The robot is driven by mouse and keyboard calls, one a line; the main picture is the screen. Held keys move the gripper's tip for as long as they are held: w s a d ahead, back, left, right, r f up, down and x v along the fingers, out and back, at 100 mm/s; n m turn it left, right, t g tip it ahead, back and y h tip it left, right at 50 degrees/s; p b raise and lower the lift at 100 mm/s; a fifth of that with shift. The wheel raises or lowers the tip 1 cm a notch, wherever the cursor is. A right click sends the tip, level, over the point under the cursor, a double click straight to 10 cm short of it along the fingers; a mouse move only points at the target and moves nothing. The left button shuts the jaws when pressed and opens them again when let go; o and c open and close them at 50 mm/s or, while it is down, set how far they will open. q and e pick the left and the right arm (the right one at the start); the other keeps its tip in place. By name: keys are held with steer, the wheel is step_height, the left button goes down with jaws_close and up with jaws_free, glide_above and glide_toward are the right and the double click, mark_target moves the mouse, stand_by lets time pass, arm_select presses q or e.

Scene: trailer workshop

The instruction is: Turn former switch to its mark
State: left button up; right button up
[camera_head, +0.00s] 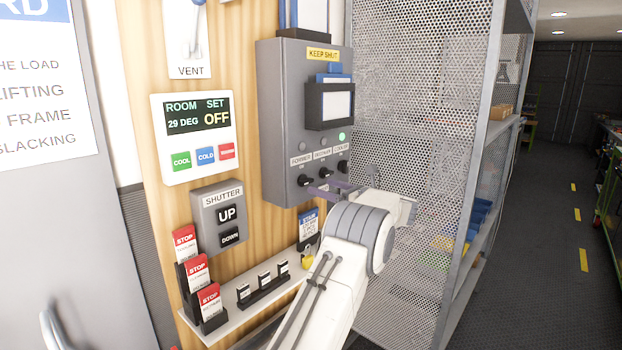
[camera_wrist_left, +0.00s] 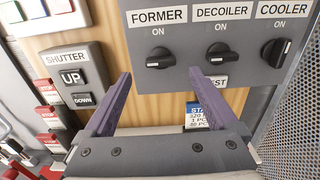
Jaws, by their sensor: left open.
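The FORMER switch (camera_wrist_left: 166,56) is a black rotary knob on the grey control box (camera_head: 283,130), with an ON mark above it. Its pale pointer line lies roughly sideways, not toward ON. The knob also shows in the head view (camera_head: 304,180). My left gripper (camera_wrist_left: 160,76) is open, with two purple fingers spread below and to either side of the FORMER switch. No contact with the knob shows. In the head view my left gripper (camera_head: 328,189) is at the lower edge of the box, partly hidden by my arm.
The DECOILER (camera_wrist_left: 219,53) and COOLER (camera_wrist_left: 275,52) knobs sit close by on the right. A SHUTTER panel (camera_head: 218,217) and a shelf (camera_head: 226,325) with red STOP tags (camera_head: 208,303) are left and below. A perforated metal screen (camera_head: 415,110) stands on the right.

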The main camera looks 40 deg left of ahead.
mark_target(309, 182)
arm_select(q)
steer(key=a+p, duration=0.1)
steer(key=a, duration=0.1)
steer(key=a+p, duration=0.1)
steer(key=a, duration=0.1)
steer(key=shift+w+a+r, duration=0.15)
steer(key=shift+w+a, duration=0.05)
steer(key=shift+a, duration=0.05)
steer(key=shift+w+a, duration=0.1)
steer(key=shift+a, duration=0.6)
